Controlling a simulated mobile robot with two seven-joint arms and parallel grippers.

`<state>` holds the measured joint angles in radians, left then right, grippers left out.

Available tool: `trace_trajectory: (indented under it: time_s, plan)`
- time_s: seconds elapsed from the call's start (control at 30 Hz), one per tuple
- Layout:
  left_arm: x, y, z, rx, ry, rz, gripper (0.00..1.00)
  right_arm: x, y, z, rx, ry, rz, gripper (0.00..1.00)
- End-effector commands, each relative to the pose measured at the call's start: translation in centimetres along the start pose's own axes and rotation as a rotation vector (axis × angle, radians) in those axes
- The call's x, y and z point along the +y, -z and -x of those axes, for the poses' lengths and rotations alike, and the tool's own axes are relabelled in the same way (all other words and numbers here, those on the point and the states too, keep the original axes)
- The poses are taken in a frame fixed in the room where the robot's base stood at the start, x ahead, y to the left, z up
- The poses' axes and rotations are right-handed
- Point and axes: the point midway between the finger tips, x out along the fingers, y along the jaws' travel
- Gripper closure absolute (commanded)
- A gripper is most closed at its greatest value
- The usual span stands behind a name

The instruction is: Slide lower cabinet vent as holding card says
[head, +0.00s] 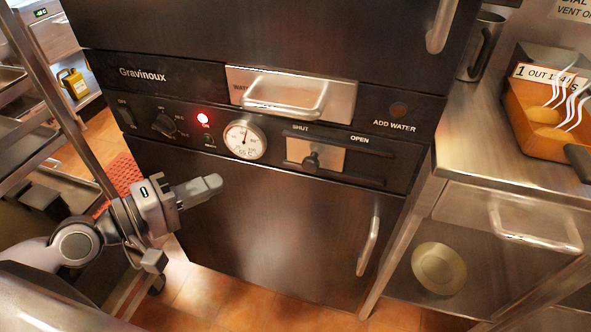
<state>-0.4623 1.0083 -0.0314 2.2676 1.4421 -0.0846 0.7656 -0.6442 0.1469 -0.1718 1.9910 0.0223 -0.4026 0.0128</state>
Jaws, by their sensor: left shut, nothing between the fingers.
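The lower cabinet vent is a horizontal slot with a pale metal slider plate (327,157) and a dark knob (311,162). It is marked SHUT at its left and OPEN at its right. The plate and knob stand toward the SHUT end, with the dark slot showing to the right. My left gripper (216,184) is shut and empty in front of the cabinet door, left of and lower than the knob, apart from it. A card at the top right edge (575,12) is cut off; "DIAL" and "VENT" are readable in part. My right gripper is not in view.
The cabinet panel has a round dial gauge (244,139), a lit red lamp (202,118) and a water drawer handle (286,100). The cabinet door handle (368,246) sticks out below the vent. A steel counter (480,150) stands at right, a rack at left.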

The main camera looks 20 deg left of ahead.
Motion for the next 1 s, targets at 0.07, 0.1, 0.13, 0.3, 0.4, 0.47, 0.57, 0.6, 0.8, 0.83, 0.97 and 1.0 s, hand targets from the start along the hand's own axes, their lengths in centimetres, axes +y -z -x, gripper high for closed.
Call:
trace_trajectory:
  time_s: [0.07, 0.1, 0.13, 0.3, 0.4, 0.47, 0.57, 0.6, 0.8, 0.83, 0.97, 1.0]
  plan:
    - [0.5, 0.0, -0.1, -0.013, -0.01, 0.039, 1.0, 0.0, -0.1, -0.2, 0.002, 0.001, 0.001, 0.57]
    - [0.7, 0.0, -0.1, -0.017, -0.013, 0.057, 1.0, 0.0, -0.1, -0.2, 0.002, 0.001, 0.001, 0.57]
    - [0.9, 0.0, -0.1, -0.019, -0.015, 0.066, 1.0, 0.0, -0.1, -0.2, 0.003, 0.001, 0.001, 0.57]
    - [1.2, 0.0, -0.1, -0.024, -0.019, 0.088, 1.0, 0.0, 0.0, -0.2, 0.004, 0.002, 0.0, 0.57]
    - [1.2, 0.0, -0.1, -0.023, -0.019, 0.087, 1.0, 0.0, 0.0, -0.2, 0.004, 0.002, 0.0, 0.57]
    - [1.2, 0.0, -0.1, -0.023, -0.018, 0.086, 1.0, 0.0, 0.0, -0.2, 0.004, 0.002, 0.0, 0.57]
    - [1.2, 0.0, -0.1, -0.022, -0.019, 0.086, 1.0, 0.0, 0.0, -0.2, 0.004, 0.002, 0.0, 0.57]
    - [1.2, 0.1, -0.2, -0.021, -0.019, 0.086, 1.0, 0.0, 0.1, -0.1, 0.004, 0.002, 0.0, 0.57]
    - [1.5, 0.3, -0.9, -0.015, -0.021, 0.087, 1.0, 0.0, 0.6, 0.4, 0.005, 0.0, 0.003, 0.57]
    - [1.5, 0.3, -1.1, -0.015, -0.021, 0.087, 1.0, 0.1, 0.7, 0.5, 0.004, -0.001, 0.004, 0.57]
    - [1.6, 0.2, -2.3, -0.018, -0.021, 0.087, 1.0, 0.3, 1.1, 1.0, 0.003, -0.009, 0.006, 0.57]
    - [1.7, 0.1, -2.7, -0.02, -0.023, 0.088, 1.0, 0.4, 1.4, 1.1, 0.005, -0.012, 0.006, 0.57]
